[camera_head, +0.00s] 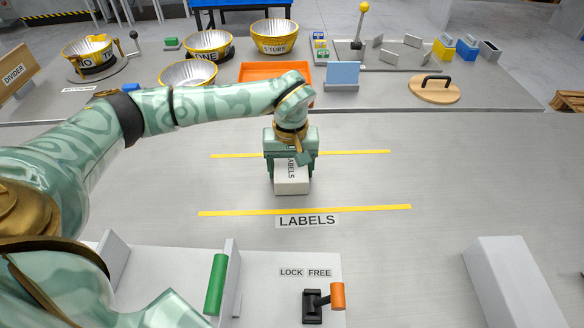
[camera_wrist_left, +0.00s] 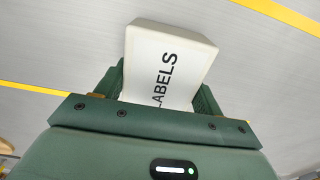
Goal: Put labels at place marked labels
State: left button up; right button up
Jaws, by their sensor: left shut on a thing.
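A white block marked LABELS (camera_head: 291,181) is between the fingers of my left gripper (camera_head: 291,172). The gripper is shut on it. In the left wrist view the block (camera_wrist_left: 168,60) shows its printed top face between the green fingers (camera_wrist_left: 160,90). The block is between two yellow lines (camera_head: 305,210) on the grey table, above a printed LABELS sign (camera_head: 307,221). I cannot tell whether its underside touches the table. My right gripper is not in view.
A fixture with a green handle (camera_head: 216,284) and an orange-knobbed lever (camera_head: 337,296) stands at the front. A grey block (camera_head: 510,283) is at front right. Yellow bowls (camera_head: 273,37), an orange tray (camera_head: 262,71) and a wooden lid (camera_head: 434,90) sit at the back. The table right of the gripper is clear.

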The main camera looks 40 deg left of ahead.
aim_at(291, 164)
pick_arm(q)
jog(key=o, duration=1.2)
jog(key=shift+f, duration=0.1)
jog(key=shift+c, duration=0.2)
notch_tip(291, 164, up, 12)
jog(key=p, duration=0.4)
jog(key=shift+r+p, duration=0.2)
jog(key=shift+p, duration=0.2)
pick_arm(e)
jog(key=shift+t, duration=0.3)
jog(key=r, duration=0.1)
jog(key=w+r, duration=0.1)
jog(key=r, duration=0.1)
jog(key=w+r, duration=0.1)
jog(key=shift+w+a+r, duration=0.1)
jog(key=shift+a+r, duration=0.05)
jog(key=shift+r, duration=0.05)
